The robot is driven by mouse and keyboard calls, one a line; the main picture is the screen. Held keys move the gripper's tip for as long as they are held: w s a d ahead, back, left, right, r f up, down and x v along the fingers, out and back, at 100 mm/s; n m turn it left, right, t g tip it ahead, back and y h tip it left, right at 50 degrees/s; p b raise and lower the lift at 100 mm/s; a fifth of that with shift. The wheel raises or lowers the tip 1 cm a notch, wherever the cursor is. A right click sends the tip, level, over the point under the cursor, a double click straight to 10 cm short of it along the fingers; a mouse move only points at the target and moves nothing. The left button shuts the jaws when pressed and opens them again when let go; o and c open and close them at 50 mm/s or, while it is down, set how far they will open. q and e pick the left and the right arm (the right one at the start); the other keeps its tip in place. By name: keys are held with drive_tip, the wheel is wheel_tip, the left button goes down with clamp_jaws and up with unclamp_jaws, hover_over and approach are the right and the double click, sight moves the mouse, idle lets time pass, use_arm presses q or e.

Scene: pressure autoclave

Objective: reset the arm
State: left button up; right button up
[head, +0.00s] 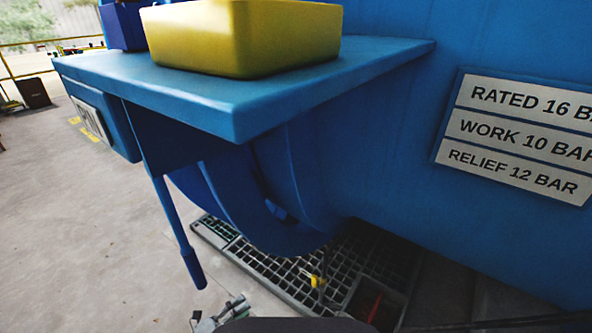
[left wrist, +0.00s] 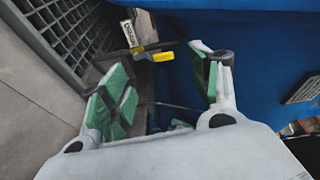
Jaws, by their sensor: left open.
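My left gripper (head: 222,316) shows small at the bottom of the head view, over the floor beside the floor grating. In the left wrist view its two green-padded fingers (left wrist: 163,90) stand wide apart, with nothing held between them. A yellow-handled part (left wrist: 163,57) with a small white label lies beyond the fingertips, apart from them. A small yellow part also shows in the head view (head: 316,281), below the blue vessel. My right gripper is in neither view.
The blue vessel (head: 390,170) with a rating plate (head: 517,136) fills the right. A blue shelf (head: 330,80) juts left, bearing a yellow tray (head: 240,40). A blue lever (head: 180,235) hangs below it. Open floor lies left.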

use_arm(q)
drive_tip(key=w+a+r+n+t+y, duration=0.1)
drive_tip(key=w+r+n+t+y, duration=0.4)
drive_tip(key=n+y, duration=0.55)
drive_tip(key=s+a+r+n+g+y, duration=0.1)
drive_tip(key=s+a+r+n+g, duration=0.1)
drive_tip(key=s+n+g, duration=0.4)
drive_tip(key=s+a+r+n+g+y, duration=0.2)
drive_tip(key=s+n+g, duration=0.4)
drive_tip(key=s, duration=0.5)
drive_tip(key=r+n+p, duration=0.1)
drive_tip(key=n, duration=0.1)
drive_tip(key=shift+a+n+g, duration=0.3)
drive_tip(key=shift+n+g, duration=0.05)
drive_tip(key=shift+g, duration=0.05)
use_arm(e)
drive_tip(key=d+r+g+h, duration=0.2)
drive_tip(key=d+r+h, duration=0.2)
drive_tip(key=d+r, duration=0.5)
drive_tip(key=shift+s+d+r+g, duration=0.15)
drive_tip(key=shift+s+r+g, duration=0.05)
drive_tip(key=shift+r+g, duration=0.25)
